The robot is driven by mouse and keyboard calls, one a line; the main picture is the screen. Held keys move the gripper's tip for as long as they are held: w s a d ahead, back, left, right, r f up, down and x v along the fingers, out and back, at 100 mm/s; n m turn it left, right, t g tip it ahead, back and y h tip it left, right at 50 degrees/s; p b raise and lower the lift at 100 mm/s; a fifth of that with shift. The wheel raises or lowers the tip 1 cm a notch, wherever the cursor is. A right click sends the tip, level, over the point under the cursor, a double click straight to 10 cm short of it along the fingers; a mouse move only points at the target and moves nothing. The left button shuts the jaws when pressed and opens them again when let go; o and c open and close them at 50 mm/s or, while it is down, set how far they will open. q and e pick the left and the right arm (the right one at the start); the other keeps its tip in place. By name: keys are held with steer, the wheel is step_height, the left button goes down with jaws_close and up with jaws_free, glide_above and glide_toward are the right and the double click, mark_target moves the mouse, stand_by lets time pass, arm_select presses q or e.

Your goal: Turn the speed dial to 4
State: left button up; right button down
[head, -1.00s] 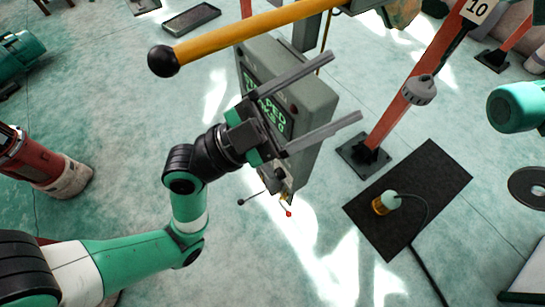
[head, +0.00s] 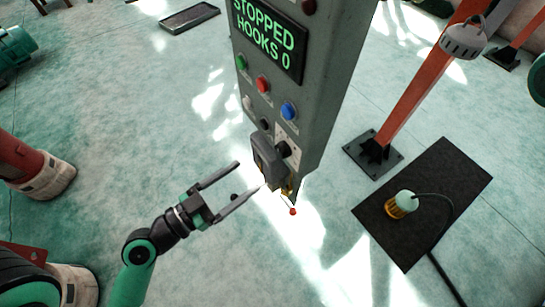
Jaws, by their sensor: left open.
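A grey control box (head: 325,70) hangs at the upper middle of the head view. Its green display (head: 268,42) reads STOPPED HOOKS 0. Near its lower end, a black knob (head: 284,149) sits on a pale plate, partly behind a grey lever-like part (head: 266,158). It may be the speed dial; I cannot read its setting or marks. My left gripper (head: 247,175) is open and empty. It is at the lower left of the box, its fingers pointing toward the box's lower end. Contact with the box does not show. My right gripper is out of view.
Green (head: 241,62), red (head: 262,84) and blue (head: 288,110) buttons are on the box face. A red-tipped stalk (head: 292,211) is at its bottom. An orange post (head: 420,85) stands to the right. A lamp (head: 402,204) lies on a black mat (head: 450,165).

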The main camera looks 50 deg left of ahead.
mark_target(278, 153)
arm_select(q)
steer(key=w+p, duration=0.1)
steer(key=w, duration=0.3)
steer(key=w+p, duration=0.2)
steer(key=w, duration=0.2)
steer(key=shift+w+r, duration=0.2)
steer(key=shift+w, duration=0.2)
steer(key=shift+w+f, duration=0.1)
steer(key=shift+w, duration=0.45)
jaws_close()
